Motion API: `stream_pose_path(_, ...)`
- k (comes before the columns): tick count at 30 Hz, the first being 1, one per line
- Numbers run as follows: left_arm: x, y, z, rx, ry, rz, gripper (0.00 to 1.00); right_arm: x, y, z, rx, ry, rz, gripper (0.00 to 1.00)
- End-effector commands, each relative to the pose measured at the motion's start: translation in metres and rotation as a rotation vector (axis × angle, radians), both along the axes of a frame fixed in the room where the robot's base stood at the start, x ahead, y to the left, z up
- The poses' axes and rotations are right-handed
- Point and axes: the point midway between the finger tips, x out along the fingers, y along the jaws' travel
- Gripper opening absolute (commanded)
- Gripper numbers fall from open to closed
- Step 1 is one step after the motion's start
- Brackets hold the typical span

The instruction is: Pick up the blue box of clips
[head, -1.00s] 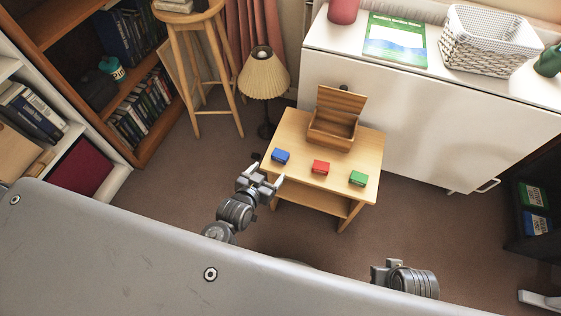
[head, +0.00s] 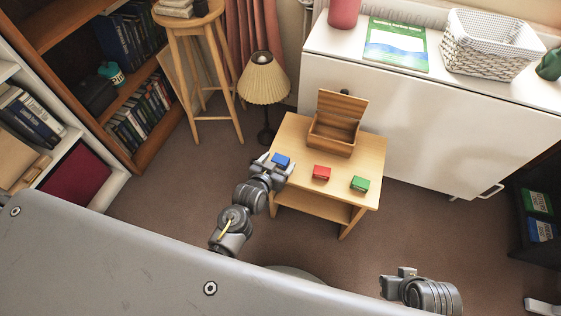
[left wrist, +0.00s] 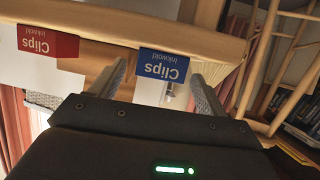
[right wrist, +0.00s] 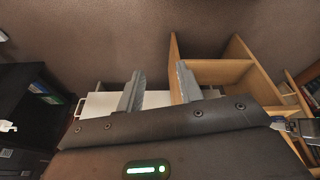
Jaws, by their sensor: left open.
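The blue box of clips (head: 281,159) sits at the near left corner of the small wooden table (head: 342,190). My left gripper (head: 277,165) is open at that corner, with its fingers to either side of the box's near part. In the left wrist view the blue box (left wrist: 163,66), labelled "Clips", shows upside down between the two spread fingers. I cannot tell whether they touch it. My right gripper (right wrist: 160,84) is open and empty, away from the table; in the head view it is low at the right (head: 397,277).
A red box (head: 321,173) and a green box (head: 360,184) stand to the right of the blue one. An open wooden box (head: 333,135) stands behind them. A lamp (head: 263,80) and a stool (head: 190,25) are at the back left; a white cabinet (head: 420,125) is behind the table.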

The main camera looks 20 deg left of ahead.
Motion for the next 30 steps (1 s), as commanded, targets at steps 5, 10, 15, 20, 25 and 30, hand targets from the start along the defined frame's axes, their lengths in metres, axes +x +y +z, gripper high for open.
stream_pose_path(5,0.023,-0.005,-0.01,-0.001,0.0,0.0,0.75,-0.005,-0.001,0.012,0.0,-0.008,-0.001,0.36)
stream_pose_path(10,0.028,-0.006,-0.011,-0.001,0.001,0.0,0.75,-0.006,-0.001,0.017,0.0,-0.01,-0.001,0.36)
stream_pose_path(15,0.028,-0.006,-0.011,-0.001,0.001,0.0,0.73,-0.006,-0.001,0.017,0.0,-0.01,-0.001,0.36)
stream_pose_path(20,0.027,-0.006,-0.011,-0.001,0.001,0.0,0.52,-0.006,-0.001,0.017,0.0,-0.01,-0.001,0.36)
stream_pose_path(25,0.027,-0.006,-0.011,-0.001,0.001,0.0,0.3,-0.007,-0.001,0.017,0.0,-0.01,-0.001,0.36)
stream_pose_path(30,0.027,-0.006,-0.011,0.0,0.0,0.0,0.27,-0.006,-0.001,0.017,0.0,-0.01,-0.001,0.36)
